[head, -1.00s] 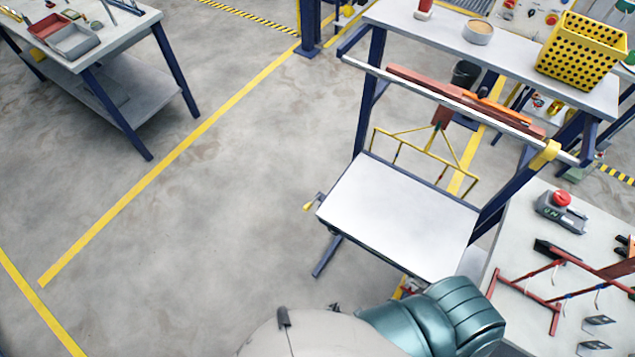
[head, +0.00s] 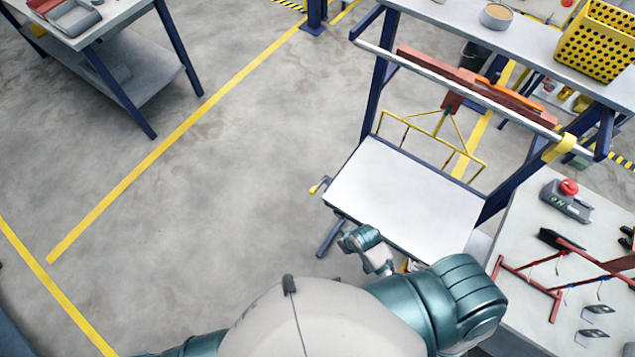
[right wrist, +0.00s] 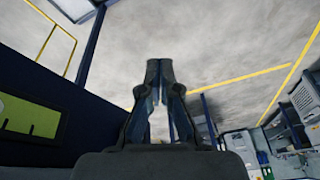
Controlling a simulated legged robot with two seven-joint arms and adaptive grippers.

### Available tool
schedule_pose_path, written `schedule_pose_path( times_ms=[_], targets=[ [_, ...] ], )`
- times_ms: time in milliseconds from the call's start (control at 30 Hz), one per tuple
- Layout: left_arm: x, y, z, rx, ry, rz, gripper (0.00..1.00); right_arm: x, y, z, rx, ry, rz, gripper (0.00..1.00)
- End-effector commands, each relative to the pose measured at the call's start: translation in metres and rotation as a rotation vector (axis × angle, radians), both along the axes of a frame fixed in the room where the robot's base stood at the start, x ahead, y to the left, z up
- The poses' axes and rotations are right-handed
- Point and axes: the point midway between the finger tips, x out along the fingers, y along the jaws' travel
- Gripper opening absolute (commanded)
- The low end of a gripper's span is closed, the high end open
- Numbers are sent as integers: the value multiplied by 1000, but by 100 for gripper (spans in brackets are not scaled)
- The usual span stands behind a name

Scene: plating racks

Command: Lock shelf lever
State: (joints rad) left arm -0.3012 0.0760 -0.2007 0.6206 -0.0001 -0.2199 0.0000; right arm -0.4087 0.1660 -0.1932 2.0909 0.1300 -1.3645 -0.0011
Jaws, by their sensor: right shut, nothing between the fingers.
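The shelf (head: 405,195) is a white panel in a dark blue frame, tilted in the head view. A small lever with a yellow end (head: 317,188) sticks out from its left side. Another bit of yellow shows at the shelf's front edge, mostly behind my right arm. My right gripper (right wrist: 158,70) points up the right wrist view, its fingers together with nothing between them. In the head view my right forearm is in front of the shelf's near edge and the fingers cannot be made out. My left gripper is not in view.
A dark blue panel (right wrist: 50,110) with a green label is close on the left in the right wrist view. A workbench (head: 545,220) with red racks is at right. Open floor (head: 220,190) lies left.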

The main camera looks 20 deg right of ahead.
Motion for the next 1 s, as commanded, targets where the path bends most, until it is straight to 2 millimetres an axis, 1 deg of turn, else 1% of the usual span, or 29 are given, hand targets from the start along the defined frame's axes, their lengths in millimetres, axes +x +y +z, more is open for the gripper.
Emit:
schedule_pose_path(
  times_ms=[33,100,200,300,467,567,667,700,767,800,900,1000],
  targets=[
    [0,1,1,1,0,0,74,15,9,26,26,-23,44,0],
    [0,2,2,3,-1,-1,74,28,23,47,66,-22,110,0],
    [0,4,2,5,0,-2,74,43,39,65,108,-12,197,0],
    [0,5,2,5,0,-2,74,58,50,78,140,6,281,0],
    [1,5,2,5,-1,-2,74,88,57,95,171,57,406,0],
    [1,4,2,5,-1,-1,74,114,51,109,182,112,469,0],
    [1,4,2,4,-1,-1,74,144,34,129,194,174,498,0],
    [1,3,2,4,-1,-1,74,156,24,139,201,197,498,0],
    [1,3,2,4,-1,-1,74,173,10,156,212,226,489,0],
    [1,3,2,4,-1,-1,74,182,1,167,223,243,481,0],
    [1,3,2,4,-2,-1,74,199,-18,192,249,270,455,0],
    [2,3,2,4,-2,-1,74,208,-28,207,269,281,438,0]
  ],
)
